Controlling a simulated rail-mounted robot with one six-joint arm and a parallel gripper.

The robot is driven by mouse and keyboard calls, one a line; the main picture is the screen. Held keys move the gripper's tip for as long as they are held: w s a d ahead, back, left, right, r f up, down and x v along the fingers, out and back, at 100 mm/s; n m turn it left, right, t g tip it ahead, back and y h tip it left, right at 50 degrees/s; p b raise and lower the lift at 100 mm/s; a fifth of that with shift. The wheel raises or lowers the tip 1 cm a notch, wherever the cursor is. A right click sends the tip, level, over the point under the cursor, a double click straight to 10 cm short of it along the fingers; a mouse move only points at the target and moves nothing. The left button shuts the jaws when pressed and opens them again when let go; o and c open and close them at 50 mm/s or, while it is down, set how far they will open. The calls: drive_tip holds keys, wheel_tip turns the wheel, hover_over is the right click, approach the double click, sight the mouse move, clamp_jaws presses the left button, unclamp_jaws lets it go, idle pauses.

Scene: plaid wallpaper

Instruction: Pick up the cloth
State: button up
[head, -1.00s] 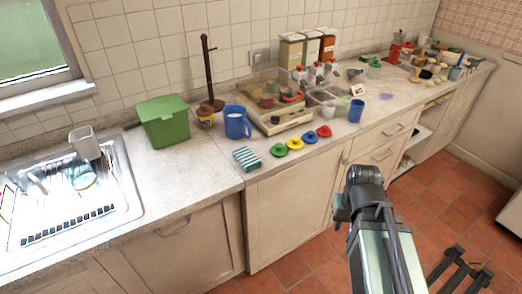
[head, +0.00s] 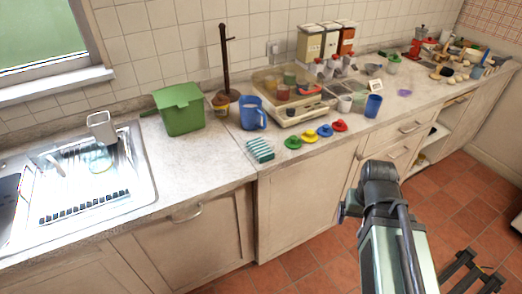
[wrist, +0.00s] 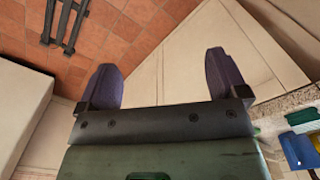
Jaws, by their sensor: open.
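The cloth (head: 260,150) is a small folded piece with teal and white stripes. It lies on the worktop near its front edge in the head view, left of several coloured lids. In the head view my arm hides most of the gripper.
A blue jug (head: 252,113) and a green bin (head: 180,109) stand behind the cloth. A metal sink (head: 98,180) is at the left. Coloured lids (head: 309,135) lie right of the cloth. Cabinets (head: 305,205) run below the worktop. The tiled floor in front is mostly clear.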

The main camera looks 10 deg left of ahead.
drive_tip(key=shift+r, duration=0.1)
drive_tip(key=n+t+p, duration=0.1)
drive_tip(key=n+p, duration=0.7)
approach(261, 147)
drive_tip(key=shift+y, duration=0.4)
drive_tip(key=f+b, duration=0.7)
drive_tip(key=w+f+b, duration=0.1)
drive_tip(key=f+b, duration=0.2)
drive_tip(key=shift+a+f, duration=0.1)
drive_tip(key=shift+f, duration=0.2)
drive_tip(key=shift+r, duration=0.25)
drive_tip(key=c, duration=1)
